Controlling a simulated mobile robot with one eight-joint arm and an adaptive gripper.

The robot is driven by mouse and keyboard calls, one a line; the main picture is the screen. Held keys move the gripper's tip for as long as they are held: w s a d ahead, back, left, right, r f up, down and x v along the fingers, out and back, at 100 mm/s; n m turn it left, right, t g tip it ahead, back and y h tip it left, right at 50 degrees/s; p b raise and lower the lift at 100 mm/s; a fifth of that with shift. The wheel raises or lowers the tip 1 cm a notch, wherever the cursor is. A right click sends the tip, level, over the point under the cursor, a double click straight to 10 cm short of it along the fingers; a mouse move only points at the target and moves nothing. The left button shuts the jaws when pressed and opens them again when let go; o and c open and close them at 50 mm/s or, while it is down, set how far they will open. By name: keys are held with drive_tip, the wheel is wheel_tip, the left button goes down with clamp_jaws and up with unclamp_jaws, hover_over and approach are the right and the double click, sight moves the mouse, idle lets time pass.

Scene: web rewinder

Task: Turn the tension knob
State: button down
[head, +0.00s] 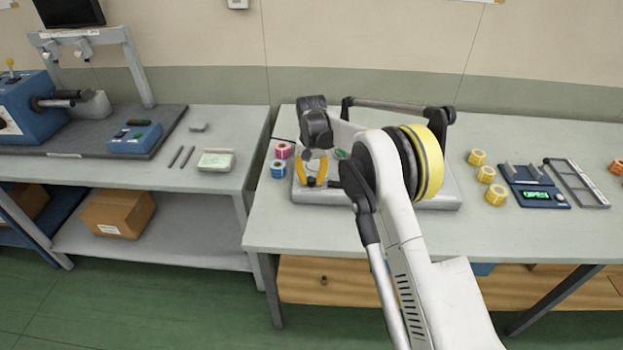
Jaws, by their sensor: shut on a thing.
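The web rewinder (447,194) is a pale grey machine on the right-hand table, partly hidden behind my arm. A small dark knob (311,182) shows low on its front left side. My gripper (314,178) points down there, with its yellow-orange fingers on either side of the dark knob and closed on it. The knob is small in this view and mostly covered by the fingers, so its angle cannot be read. A green button (341,154) shows just right of the gripper.
Pink (283,150) and blue (278,169) rolls stand close left of the rewinder. Yellow rolls (486,174) and a blue scale (535,187) with a green display are to the right. A separate grey bench (225,130) stands left, across a narrow gap.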

sight(311, 179)
drive_tip(key=shift+m, duration=0.6)
drive_tip(key=c, duration=1.1)
unclamp_jaws()
drive_tip(key=shift+o, duration=0.2)
wheel_tip(311, 179, up, 12)
